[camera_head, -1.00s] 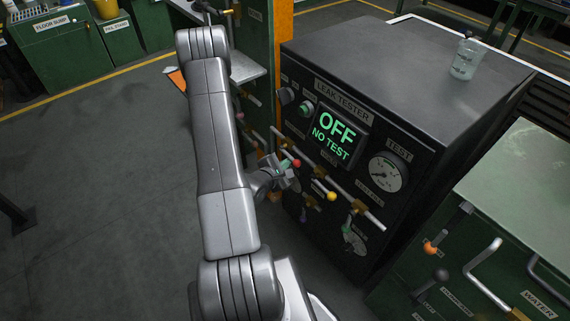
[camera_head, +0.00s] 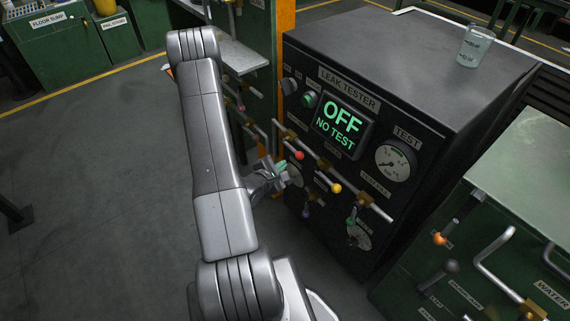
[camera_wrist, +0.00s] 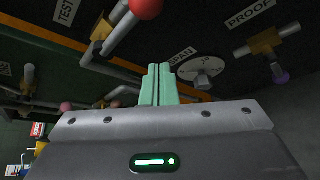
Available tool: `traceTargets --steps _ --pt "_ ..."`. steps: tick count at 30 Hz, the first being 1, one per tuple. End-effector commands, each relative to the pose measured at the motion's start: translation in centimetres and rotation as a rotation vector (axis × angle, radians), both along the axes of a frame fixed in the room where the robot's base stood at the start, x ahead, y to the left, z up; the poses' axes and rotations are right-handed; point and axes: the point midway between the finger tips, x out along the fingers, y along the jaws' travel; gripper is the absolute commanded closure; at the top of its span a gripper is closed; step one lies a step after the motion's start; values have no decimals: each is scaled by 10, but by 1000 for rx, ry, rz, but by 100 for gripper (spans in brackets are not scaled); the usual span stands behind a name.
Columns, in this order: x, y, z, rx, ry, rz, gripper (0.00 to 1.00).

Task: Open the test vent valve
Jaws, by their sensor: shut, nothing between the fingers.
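The black leak tester (camera_head: 400,105) stands right of my arm, its screen (camera_head: 341,122) reading "OFF NO TEST". A pipe along its front carries a red-ball lever (camera_head: 299,155) and a yellow-ball lever (camera_head: 336,188). The small labels are too blurred to tell which is the test vent valve. My gripper (camera_head: 283,168) is just below and left of the red ball, apart from it. In the wrist view its pale green fingers (camera_wrist: 157,84) are shut and empty. The red ball (camera_wrist: 146,8) is cut off at the top, near a partly visible "TEST" label (camera_wrist: 66,10).
A test gauge (camera_head: 396,161) and a lower dial (camera_head: 358,235) are on the panel. A beaker (camera_head: 474,46) stands on top. A green cabinet (camera_head: 520,180) is at right; floor at left is clear.

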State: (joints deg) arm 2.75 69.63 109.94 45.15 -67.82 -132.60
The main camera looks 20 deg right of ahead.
Motion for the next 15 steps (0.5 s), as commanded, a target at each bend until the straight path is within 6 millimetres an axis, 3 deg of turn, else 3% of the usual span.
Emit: traceTargets --steps 6,15 --pt "-12 37 26 0 0 5 100" --pt "-22 61 40 1 1 2 100"
